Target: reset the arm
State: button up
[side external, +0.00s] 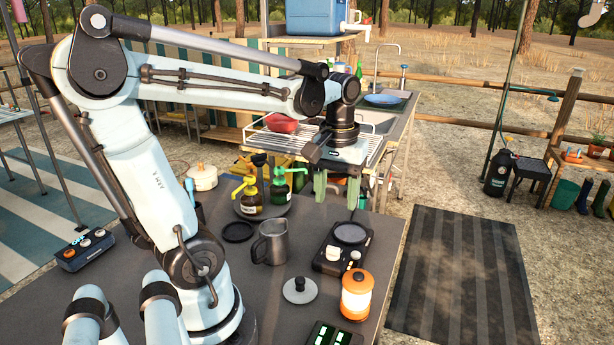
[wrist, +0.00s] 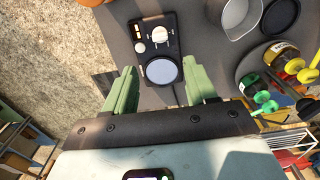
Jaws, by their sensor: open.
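My gripper (side external: 337,188) hangs from my arm above the far edge of the dark table (side external: 150,292), pointing down. Its two green fingers are apart with nothing between them. In the wrist view my gripper (wrist: 163,92) shows its fingers spread, with a black device with a round grey plate (wrist: 163,71) in the background between and beyond them. That device (side external: 343,247) sits on the table, nearer the side camera than the fingers.
On the table stand a grey metal pitcher (side external: 271,243), a round lid with a knob (side external: 300,290), an orange-and-white canister (side external: 356,295), and pump bottles (side external: 250,190) on a round tray. A wire rack (side external: 300,143) is behind my gripper. A striped mat (side external: 462,280) lies on the ground at right.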

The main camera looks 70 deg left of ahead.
jog(key=w+d+f+m+t, duration=0.1)
jog(key=d+m+t, duration=0.6)
jog(key=d+m, duration=0.2)
jog(key=shift+w+d+f, duration=0.4)
jog(key=shift+d, duration=0.05)
